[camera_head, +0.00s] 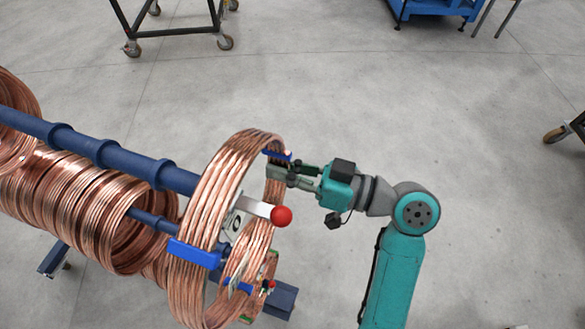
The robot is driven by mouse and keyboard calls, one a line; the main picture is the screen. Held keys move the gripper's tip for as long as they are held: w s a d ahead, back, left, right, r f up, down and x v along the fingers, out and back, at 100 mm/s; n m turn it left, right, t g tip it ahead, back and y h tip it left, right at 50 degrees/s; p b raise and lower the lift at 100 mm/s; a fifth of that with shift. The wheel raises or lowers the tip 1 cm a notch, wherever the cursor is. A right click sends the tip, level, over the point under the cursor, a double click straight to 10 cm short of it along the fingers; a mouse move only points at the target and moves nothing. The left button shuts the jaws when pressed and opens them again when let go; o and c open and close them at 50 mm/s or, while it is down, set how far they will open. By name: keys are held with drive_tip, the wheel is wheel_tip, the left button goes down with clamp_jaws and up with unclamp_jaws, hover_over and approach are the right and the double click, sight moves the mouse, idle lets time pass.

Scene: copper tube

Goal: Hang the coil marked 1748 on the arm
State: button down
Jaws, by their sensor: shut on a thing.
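A large copper coil (208,208) with blue straps stands upright around the end of the upper blue arm (110,153). The arm's pale tip with a red ball (281,215) shows through the ring and in front of its right side. The coil's upper inside edge is above the arm, with a gap between them. My gripper (279,173) is shut on the coil's upper right rim, beside a blue strap. A white label (236,222) shows inside the ring; I cannot read its number. The coil's near side hides part of the arm.
Several copper coils (85,205) hang on a lower blue bar (152,220) at left, and another coil (15,120) is on the upper arm. A wheeled cart (178,32) and blue equipment (435,8) stand at the back. The floor at right is mostly clear.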

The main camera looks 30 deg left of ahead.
drive_tip(key=shift+s+a+f, duration=0.1)
drive_tip(key=shift+a+f, duration=0.15)
drive_tip(key=shift+a, duration=0.6)
drive_tip(key=shift+s+a+f, duration=0.15)
drive_tip(key=shift+a+f, duration=0.1)
drive_tip(key=shift+a, duration=0.55)
drive_tip(key=shift+s+a+f, duration=0.1)
drive_tip(key=shift+a+f, duration=0.15)
drive_tip(key=shift+a, duration=0.6)
drive_tip(key=c, duration=1.2)
unclamp_jaws()
drive_tip(key=shift+f, duration=0.1)
drive_tip(key=shift+d, duration=0.1)
drive_tip(key=d, duration=0.4)
drive_tip(key=w+d, duration=0.1)
drive_tip(key=d, duration=0.2)
drive_tip(key=w+d, duration=0.1)
drive_tip(key=d, duration=0.3)
drive_tip(key=shift+d, duration=0.35)
